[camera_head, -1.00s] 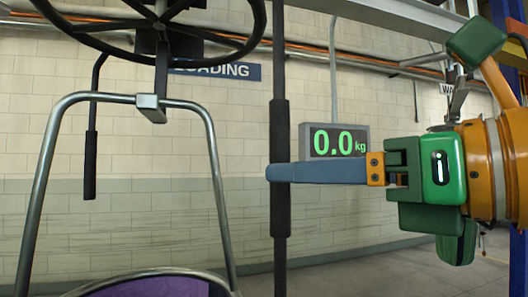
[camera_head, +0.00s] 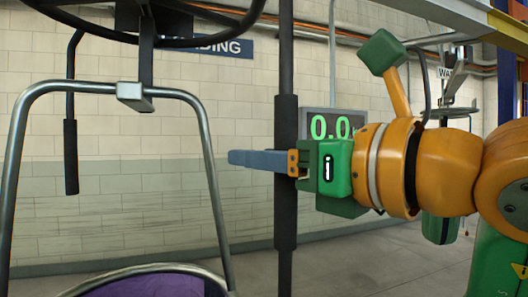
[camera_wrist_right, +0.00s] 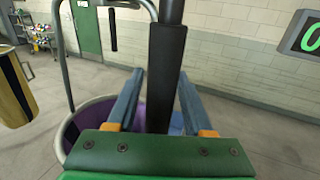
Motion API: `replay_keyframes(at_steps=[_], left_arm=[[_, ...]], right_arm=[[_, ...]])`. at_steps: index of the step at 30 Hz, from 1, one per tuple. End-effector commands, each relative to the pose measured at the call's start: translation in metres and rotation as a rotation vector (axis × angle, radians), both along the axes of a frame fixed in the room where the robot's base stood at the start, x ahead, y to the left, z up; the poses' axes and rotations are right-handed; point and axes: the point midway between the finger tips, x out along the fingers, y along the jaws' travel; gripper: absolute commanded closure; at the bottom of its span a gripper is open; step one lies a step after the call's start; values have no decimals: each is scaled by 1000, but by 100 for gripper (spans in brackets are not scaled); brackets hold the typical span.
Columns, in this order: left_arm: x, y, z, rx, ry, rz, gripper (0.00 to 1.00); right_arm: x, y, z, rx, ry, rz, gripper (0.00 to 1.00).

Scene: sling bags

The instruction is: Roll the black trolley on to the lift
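The black trolley shows as a hanging assembly: a black ring at the top edge, a central black post (camera_head: 146,62) and a long black rod with a thick grip (camera_head: 286,215). A shorter black handle (camera_head: 71,160) hangs at left. A steel frame (camera_head: 212,185) under the post carries a purple bag (camera_head: 150,285). My right gripper (camera_head: 255,160) reaches across the long rod. In the right wrist view its blue fingers (camera_wrist_right: 160,90) are apart, one each side of the rod (camera_wrist_right: 167,65), with gaps showing. My left gripper is out of view. I cannot identify the lift.
A scale display (camera_head: 333,123) is on the wall behind my right gripper, partly hidden. A dark loading sign (camera_head: 235,48) is behind the ring. Beams run along the top right. Grey floor (camera_head: 380,265) is clear below my right arm.

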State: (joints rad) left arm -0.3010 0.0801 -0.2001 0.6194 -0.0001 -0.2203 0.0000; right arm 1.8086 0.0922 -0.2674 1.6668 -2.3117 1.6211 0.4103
Motion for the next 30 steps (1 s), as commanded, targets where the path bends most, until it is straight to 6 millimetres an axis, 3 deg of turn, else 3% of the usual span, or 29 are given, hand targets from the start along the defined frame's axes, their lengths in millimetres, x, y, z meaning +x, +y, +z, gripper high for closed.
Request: replay_keyframes(at_steps=[1,5,30], left_arm=[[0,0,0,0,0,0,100],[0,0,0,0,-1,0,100],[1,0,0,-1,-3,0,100]], right_arm=[[0,0,0,0,0,0,65],[0,0,0,0,0,0,100],[0,0,1,1,-1,0,100]])
